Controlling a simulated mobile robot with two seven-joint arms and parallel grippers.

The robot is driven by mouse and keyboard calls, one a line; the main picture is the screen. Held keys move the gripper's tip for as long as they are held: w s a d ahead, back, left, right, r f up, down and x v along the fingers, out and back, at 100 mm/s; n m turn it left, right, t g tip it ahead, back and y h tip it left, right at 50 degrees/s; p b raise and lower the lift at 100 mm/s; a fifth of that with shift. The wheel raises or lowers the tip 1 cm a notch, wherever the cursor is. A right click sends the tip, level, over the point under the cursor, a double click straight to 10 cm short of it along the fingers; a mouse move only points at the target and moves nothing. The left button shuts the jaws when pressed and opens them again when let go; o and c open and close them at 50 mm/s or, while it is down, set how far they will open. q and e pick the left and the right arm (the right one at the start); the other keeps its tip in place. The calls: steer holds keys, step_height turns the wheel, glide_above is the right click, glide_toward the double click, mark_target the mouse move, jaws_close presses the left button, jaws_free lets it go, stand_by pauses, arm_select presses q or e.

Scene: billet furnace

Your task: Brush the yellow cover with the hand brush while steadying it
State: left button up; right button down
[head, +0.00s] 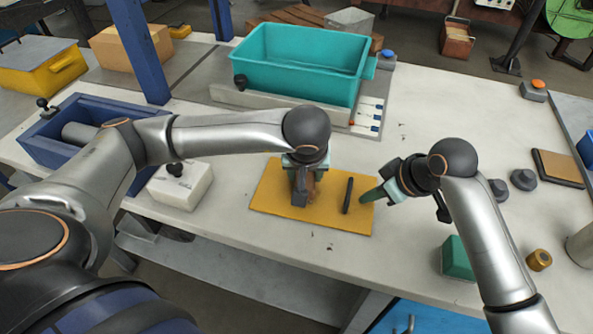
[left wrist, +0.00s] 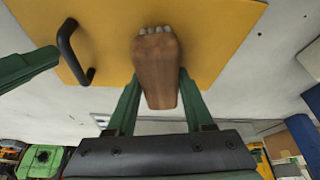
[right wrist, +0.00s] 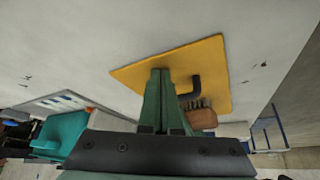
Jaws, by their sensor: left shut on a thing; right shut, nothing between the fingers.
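The yellow cover (head: 268,196) lies flat on the pale table, with a black bar handle (head: 347,196) on it. My left gripper (head: 304,186) is over the cover, left of the handle. It is shut on the hand brush, whose brown wooden body (left wrist: 157,72) shows between its fingers in the left wrist view. The pale bristles (left wrist: 155,31) face the cover; I cannot tell whether they touch. My right gripper (head: 369,196) is shut and empty, its fingertips at the cover's right edge. The right wrist view shows its closed fingers (right wrist: 160,80) over the cover; contact is unclear.
A teal bin (head: 300,62) stands behind the cover. A blue box (head: 60,145) and a white block with a black knob (head: 180,186) are at left. A green block (head: 457,258) and brass ring (head: 538,260) are at right. The table between bin and cover is largely clear.

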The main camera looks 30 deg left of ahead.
mark_target(288, 183)
arm_select(q)
steer(key=shift+w+d+f, duration=0.1)
steer(key=shift+w+d, duration=0.15)
steer(key=shift+d, duration=0.7)
steer(key=shift+w+d+f, duration=0.1)
steer(key=shift+w+d, duration=0.15)
steer(key=shift+d, duration=0.7)
arm_select(e)
steer(key=shift+s+d+f, duration=0.1)
steer(key=shift+s+f, duration=0.1)
steer(key=shift+f, duration=0.15)
arm_select(q)
steer(key=shift+s+a+r, duration=0.1)
steer(key=shift+s+a, duration=0.25)
steer(key=shift+a, duration=0.85)
steer(key=shift+s+a, duration=0.35)
steer(key=shift+a, duration=0.9)
steer(key=shift+s+a+r, duration=0.1)
steer(key=shift+s+a, duration=0.25)
steer(key=shift+a, duration=0.85)
steer(key=shift+r, duration=3)
